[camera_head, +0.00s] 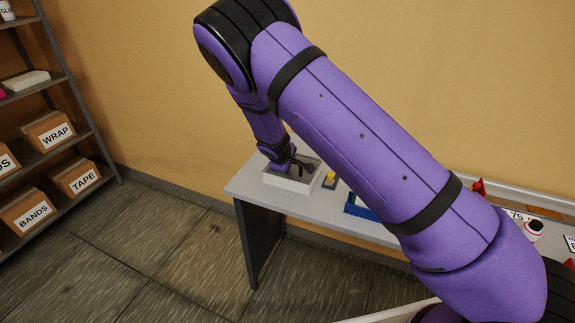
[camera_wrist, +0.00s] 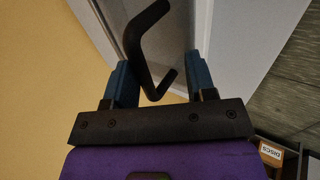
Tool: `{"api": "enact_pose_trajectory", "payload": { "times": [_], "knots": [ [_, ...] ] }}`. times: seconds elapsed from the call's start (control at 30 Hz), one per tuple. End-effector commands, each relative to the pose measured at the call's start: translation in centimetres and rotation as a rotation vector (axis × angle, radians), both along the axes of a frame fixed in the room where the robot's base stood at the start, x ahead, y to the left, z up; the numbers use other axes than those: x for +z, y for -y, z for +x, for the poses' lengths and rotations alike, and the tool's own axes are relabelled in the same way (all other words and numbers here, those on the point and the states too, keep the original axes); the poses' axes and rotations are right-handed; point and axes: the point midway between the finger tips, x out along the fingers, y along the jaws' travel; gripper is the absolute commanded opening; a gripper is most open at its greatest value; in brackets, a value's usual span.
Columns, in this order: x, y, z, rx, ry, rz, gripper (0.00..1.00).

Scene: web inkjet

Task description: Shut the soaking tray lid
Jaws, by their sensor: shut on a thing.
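The soaking tray (camera_head: 289,183) is a white, low box on the far left end of the grey table. A grey panel that looks like its lid (camera_head: 311,163) shows at its top; I cannot tell how far it stands open. My gripper (camera_head: 291,162) is at the tray, with the arm reaching down from above. My wrist hides part of the tray in the head view.
A small yellow-topped item (camera_head: 330,178) stands just right of the tray, and a blue container (camera_head: 358,208) lies farther right, partly behind my arm. The wall (camera_head: 150,90) is close behind the table (camera_head: 246,186). A shelf with labelled boxes (camera_head: 48,130) stands left, across open floor.

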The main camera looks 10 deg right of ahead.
Motion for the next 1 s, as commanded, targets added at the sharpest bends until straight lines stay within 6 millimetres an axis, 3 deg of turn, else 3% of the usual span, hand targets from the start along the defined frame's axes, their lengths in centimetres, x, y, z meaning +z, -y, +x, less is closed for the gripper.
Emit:
{"api": "enact_pose_trajectory", "payload": {
  "times": [0.17, 0.6, 1.0],
  "knots": [
    [1.3, -1.0, -1.0, 0.006, -0.003, 0.003, 0.40],
    [7.8, -3.0, -4.2, 0.002, 0.000, 0.002, 0.40],
    [9.0, -3.2, -4.9, -0.001, 0.000, -0.001, 0.40]
  ]
}}
